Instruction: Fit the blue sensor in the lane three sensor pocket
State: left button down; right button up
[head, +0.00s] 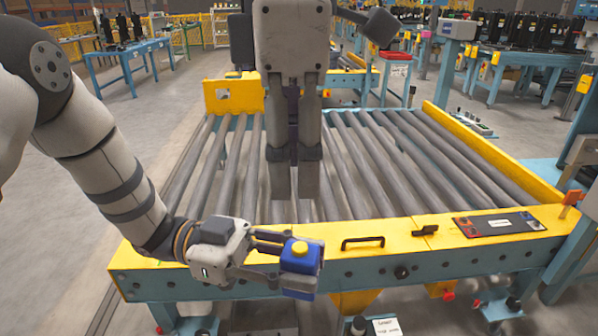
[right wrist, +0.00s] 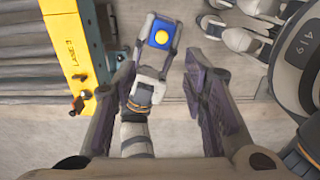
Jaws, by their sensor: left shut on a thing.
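The blue sensor (head: 301,262) is a small blue block with a round yellow top. My left gripper (head: 294,262) is shut on it and holds it upright in front of the conveyor's yellow front rail. The sensor also shows in the right wrist view (right wrist: 158,42), between the left gripper's fingers. My right gripper (head: 293,190) points down over the rollers in the head view. In the right wrist view its fingers (right wrist: 160,85) stand wide apart with nothing between them. I cannot make out the lane three sensor pocket in either view.
The yellow front rail (head: 390,258) carries a black handle, a small black latch (head: 425,230) and a dark panel (head: 499,223). Grey rollers (head: 375,190) lie behind it. A yellow block (head: 233,96) stands at the back left. Open floor lies left of the conveyor.

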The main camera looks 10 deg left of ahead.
aim_at(294, 245)
notch_tip(294, 245, down, 10)
jog(key=shift+f, duration=0.25)
pick_arm(q)
jog(key=shift+r, duration=0.1)
pick_arm(e)
jog(key=shift+w, duration=0.1)
grip_shut()
pick_arm(q)
jog(key=c, duration=1.1)
grip_release()
